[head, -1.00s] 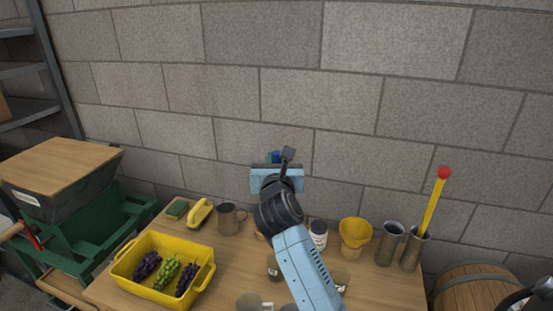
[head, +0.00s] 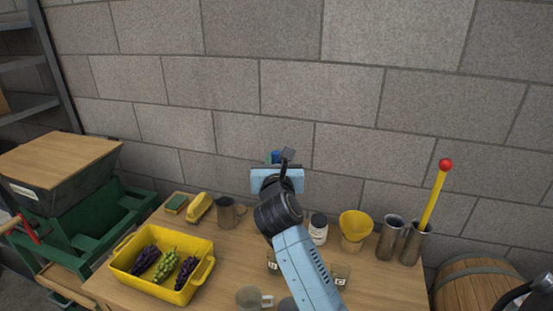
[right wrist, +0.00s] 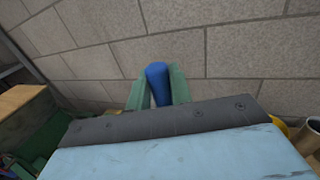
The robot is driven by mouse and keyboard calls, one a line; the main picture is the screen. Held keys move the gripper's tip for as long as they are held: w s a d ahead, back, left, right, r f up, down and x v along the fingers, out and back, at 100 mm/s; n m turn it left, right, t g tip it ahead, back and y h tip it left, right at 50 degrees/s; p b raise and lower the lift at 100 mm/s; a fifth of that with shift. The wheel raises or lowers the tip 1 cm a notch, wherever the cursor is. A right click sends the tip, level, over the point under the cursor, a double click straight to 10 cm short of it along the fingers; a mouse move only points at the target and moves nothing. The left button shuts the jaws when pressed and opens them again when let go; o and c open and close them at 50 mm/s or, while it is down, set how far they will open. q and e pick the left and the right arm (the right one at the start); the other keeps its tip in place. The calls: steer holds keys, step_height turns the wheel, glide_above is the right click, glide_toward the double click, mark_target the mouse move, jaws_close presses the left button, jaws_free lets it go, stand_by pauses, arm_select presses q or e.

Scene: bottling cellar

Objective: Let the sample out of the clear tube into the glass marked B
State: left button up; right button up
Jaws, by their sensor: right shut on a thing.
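My right gripper (head: 276,158) is raised in front of the block wall, above the back of the table. In the right wrist view its green fingers (right wrist: 157,86) are shut on a blue piece (right wrist: 157,70). No clear tube shows; anything below the blue piece is hidden by the gripper and arm. Two small glasses with pale labels stand on the table, one left of my right forearm (head: 272,262) and one right of it (head: 341,275). Their letters are too small to read, so I cannot tell which is B. My left gripper is not in view.
The table (head: 225,262) also bears a yellow crate (head: 192,292) of grapes, a brown mug (head: 228,214), a grey mug (head: 248,296), a white-labelled jar (head: 318,230), a yellow funnel (head: 355,226) and metal cylinders (head: 390,240), one holding a red-topped yellow rod (head: 433,200).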

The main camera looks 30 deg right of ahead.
steer(key=shift+f+b, duration=0.8)
steer(key=shift+f, duration=0.6)
steer(key=shift+f+b, duration=1.05)
steer(key=shift+f, duration=0.9)
stand_by(4.1)
